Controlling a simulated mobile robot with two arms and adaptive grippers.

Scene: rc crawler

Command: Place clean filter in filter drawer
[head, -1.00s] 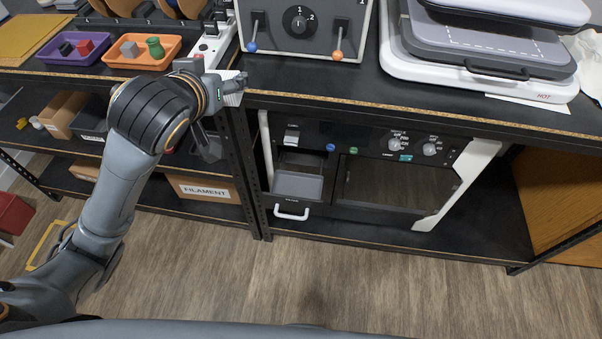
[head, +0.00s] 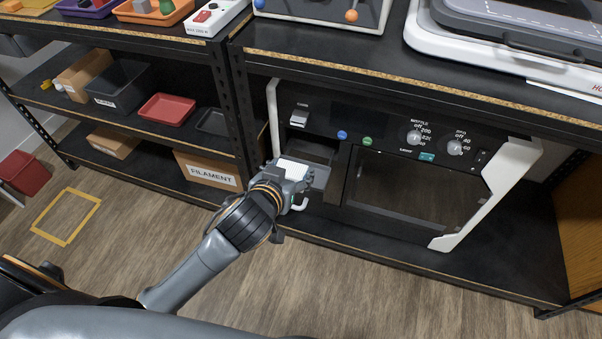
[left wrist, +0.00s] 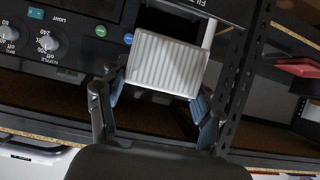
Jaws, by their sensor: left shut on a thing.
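The clean filter (head: 292,168) is a white pleated block, and it also fills the middle of the left wrist view (left wrist: 167,62). My left gripper (head: 290,180) is shut on it, with one finger on each side in the left wrist view (left wrist: 160,92). The filter drawer (head: 321,176) is pulled open at the left of the dark machine, partly hidden behind my gripper. The filter is held at or over the drawer's near left part; whether it touches the drawer I cannot tell. My right gripper is not in view.
The machine (head: 400,170) has knobs, buttons and a white side frame (head: 500,190). A shelf post (head: 240,105) stands left of the drawer. The shelf top (head: 350,70) overhangs the machine. A red tray (head: 166,109) and FILAMENT box (head: 208,172) are left. The floor in front is clear.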

